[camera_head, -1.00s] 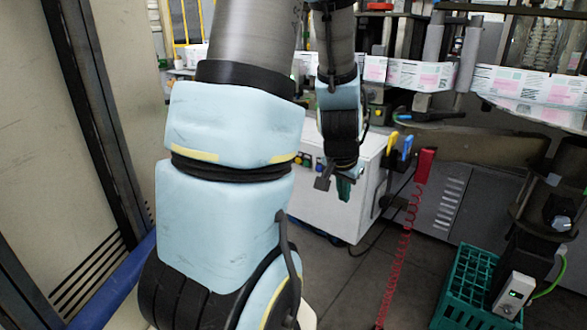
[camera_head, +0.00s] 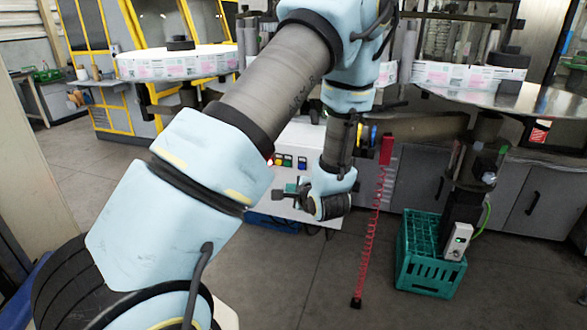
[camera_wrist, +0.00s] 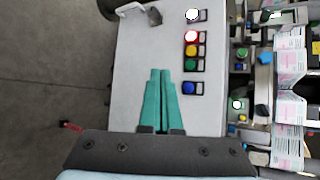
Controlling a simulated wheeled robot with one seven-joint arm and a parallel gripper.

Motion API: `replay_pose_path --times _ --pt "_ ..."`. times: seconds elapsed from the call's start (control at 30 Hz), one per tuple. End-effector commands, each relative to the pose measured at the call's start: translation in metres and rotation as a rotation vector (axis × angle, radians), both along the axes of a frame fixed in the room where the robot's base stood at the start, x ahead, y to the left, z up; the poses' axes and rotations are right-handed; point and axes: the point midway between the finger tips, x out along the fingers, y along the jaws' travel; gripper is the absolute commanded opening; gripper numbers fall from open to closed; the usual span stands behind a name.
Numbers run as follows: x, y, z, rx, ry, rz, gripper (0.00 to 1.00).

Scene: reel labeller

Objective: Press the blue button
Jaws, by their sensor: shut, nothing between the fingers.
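The blue button (camera_wrist: 190,88) sits on the white box (camera_wrist: 135,45), at the near end of a row of buttons. It also shows in the head view (camera_head: 302,163), at the right end of the row on the box's front. My gripper (camera_wrist: 160,72) has green fingers, closed together with nothing between them. In the wrist view the fingers lie just left of the blue button, their tips reaching slightly beyond it. In the head view my gripper (camera_head: 288,188) is below the button row. I cannot tell how far the fingertips are from the panel.
Green (camera_wrist: 191,64), yellow (camera_wrist: 191,50) and red (camera_wrist: 191,36) buttons adjoin the blue one, with a white one (camera_wrist: 193,15) beyond. A red coiled cable (camera_head: 376,210) hangs right of my wrist. A green crate (camera_head: 430,262) stands on the floor at right.

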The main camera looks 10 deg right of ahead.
Motion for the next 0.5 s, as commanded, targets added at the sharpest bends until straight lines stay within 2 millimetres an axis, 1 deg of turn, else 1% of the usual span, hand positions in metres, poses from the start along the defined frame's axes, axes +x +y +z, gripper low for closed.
replay_pose_path --times 0.27,0.37,0.5 --pt "0.002 -0.001 0.000 -0.003 0.002 0.001 0.00" --pt "0.007 -0.004 -0.001 -0.005 0.001 0.002 0.00" --pt "0.021 -0.011 -0.001 -0.006 0.000 0.002 0.00"
